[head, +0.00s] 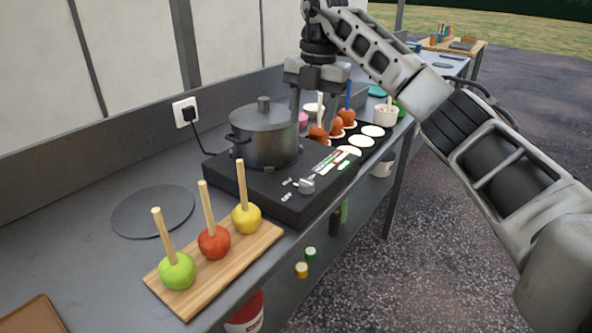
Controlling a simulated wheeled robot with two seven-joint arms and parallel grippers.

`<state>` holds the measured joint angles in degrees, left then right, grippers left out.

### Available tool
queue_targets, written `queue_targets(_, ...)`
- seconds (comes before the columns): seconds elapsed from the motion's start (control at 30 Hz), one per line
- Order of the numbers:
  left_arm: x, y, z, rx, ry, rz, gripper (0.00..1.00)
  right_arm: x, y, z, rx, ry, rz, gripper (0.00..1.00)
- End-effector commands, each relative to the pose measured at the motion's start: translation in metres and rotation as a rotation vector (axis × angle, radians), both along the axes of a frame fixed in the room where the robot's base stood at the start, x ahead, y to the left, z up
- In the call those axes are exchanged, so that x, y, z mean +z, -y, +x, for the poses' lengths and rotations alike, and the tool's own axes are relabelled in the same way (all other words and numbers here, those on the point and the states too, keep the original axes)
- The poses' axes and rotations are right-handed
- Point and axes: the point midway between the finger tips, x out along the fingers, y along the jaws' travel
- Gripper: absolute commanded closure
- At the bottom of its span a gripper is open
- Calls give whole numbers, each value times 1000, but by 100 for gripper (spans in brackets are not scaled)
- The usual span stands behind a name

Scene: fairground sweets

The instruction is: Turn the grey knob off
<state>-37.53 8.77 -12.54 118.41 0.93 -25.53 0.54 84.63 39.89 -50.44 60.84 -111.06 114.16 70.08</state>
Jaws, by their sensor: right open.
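The grey knob (307,185) sits on the top of the black hob (290,205), near its front corner, with white markings including "OFF" beside it. I cannot tell exactly which marking it points to. My right gripper (313,120) reaches in from the upper right and points down, open, with its fingers spread. It is above and behind the knob, near the pot's right side, apart from the knob. Nothing shows between its fingers that it clearly holds. My left gripper is not in view.
A lidded grey pot (265,135) stands on the hob. A wooden board (215,265) with green, red and yellow apples on sticks lies in front. A dark round disc (152,211) lies left. Brown coated apples (337,127) and white discs (373,131) are behind the hob.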

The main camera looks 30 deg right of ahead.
Motion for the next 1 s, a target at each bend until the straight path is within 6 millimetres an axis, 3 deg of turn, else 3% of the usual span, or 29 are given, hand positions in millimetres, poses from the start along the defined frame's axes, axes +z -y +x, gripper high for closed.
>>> queue_targets(0.17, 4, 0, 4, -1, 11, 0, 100, -13, 5, -1, -18, -9, -15, 45)
queue_targets(0.7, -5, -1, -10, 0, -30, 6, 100, -123, -2, 5, -14, -6, -11, 45)
queue_targets(1.0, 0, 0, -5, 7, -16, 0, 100, -152, -3, 7, -14, -3, -12, 45)
